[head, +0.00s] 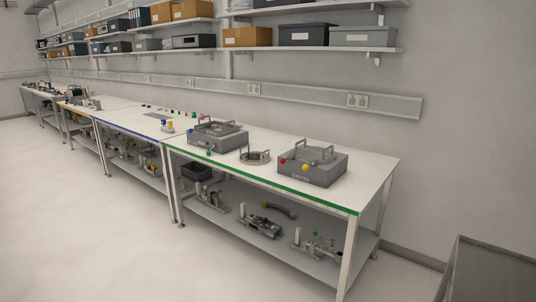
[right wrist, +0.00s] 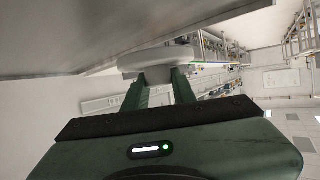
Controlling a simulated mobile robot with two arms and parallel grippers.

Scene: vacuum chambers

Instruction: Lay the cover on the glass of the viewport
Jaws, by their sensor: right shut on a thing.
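A low round metal fitting (head: 254,156) with a dark centre and a handle stands on the green-edged bench; it looks like the viewport, but its glass is too small to make out. My right gripper (right wrist: 160,78) shows in the right wrist view, its two green fingers shut on a pale grey, rounded, flat piece (right wrist: 157,58). This piece may be the cover; the fingers hide part of it. Neither gripper shows in the head view.
Grey boxes with handles, one left (head: 217,136) and one right (head: 313,168), flank the round fitting. The bench's front strip (head: 345,208) is clear. A grey flat-topped stand (head: 490,272) is at the lower right. A large grey surface (right wrist: 70,35) lies close to the held piece.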

